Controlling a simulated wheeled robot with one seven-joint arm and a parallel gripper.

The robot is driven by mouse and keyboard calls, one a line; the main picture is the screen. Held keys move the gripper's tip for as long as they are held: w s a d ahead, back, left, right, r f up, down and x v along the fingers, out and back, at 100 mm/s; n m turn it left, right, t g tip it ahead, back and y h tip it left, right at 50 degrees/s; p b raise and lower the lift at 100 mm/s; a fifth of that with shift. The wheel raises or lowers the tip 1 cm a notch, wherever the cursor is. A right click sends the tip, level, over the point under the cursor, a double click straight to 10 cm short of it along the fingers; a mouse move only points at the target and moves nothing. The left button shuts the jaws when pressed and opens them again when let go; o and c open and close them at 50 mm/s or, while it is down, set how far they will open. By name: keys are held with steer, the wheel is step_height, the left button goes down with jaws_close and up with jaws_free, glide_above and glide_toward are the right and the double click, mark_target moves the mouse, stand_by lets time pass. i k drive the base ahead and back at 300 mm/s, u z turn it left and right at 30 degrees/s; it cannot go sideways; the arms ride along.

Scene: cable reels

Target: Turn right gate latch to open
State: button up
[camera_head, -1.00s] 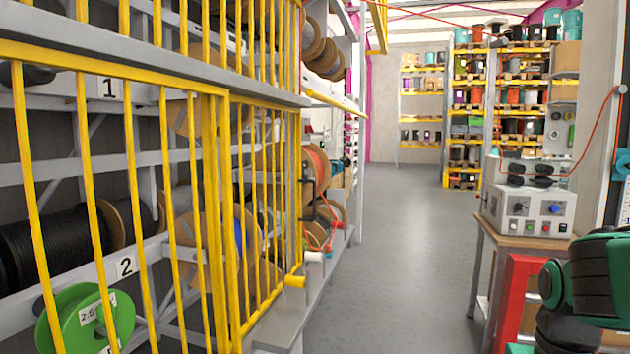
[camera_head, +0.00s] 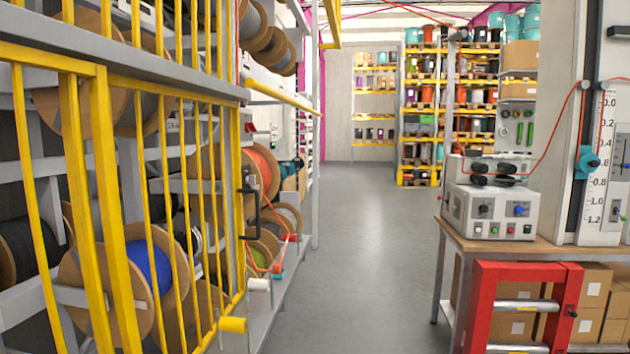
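The yellow barred gate (camera_head: 172,92) fronts the cable rack on the left, closed across the reels. A black handle-like part (camera_head: 256,215), apparently the latch, sits at the gate's right edge. It is small in the view, and its exact position is hard to tell. Behind the bars are wooden reels, one wound with blue cable (camera_head: 150,265) and one with black cable (camera_head: 30,250). My gripper is not in view.
A grey floor aisle (camera_head: 345,240) runs clear to the back shelves. On the right, a wooden bench (camera_head: 470,240) carries a white test box (camera_head: 490,212), with a red frame (camera_head: 485,300) in front. A yellow roller (camera_head: 233,324) sticks out at the rack's lower edge.

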mark_target(251, 180)
steer(key=z, duration=0.4)
steer(key=i, duration=2.3)
steer(key=u, duration=0.65)
steer(key=i, duration=0.3)
steer(key=u, duration=0.2)
